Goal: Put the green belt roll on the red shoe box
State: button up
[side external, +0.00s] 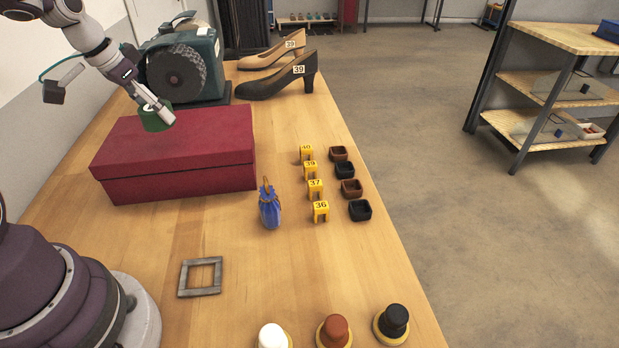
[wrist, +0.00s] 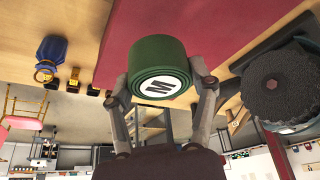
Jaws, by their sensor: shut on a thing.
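The green belt roll (side external: 155,119) is held between the fingers of my gripper (side external: 157,112), over the top of the red shoe box (side external: 180,170). In the wrist view the roll (wrist: 150,58) shows a white label with a dark M, and the fingers of my gripper (wrist: 160,88) press on its two sides. The red lid (wrist: 190,22) lies behind the roll in that view. I cannot tell whether the roll touches the lid or hangs just above it. The shoe box is closed and stands on the wooden table.
A dark green machine with a round brush (side external: 177,72) stands just behind the box. Two shoes (side external: 280,86) are at the back right. A blue pouch (side external: 269,207), yellow number markers (side external: 315,188) and small trays (side external: 351,188) stand right of the box. A grey frame (side external: 200,277) lies in front.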

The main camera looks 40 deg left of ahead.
aim_at(183, 128)
jog(key=w+a, duration=0.2)
jog(key=w, duration=0.1)
jog(key=shift+w+a+f, duration=0.1)
jog(key=shift+w+f, duration=0.1)
jog(key=shift+w, duration=0.05)
jog(key=shift+w+a+f, duration=0.1)
jog(key=shift+w+f, duration=0.05)
jog(key=shift+f, duration=1.6)
jog(key=shift+f, duration=0.15)
jog(key=o, duration=1.2)
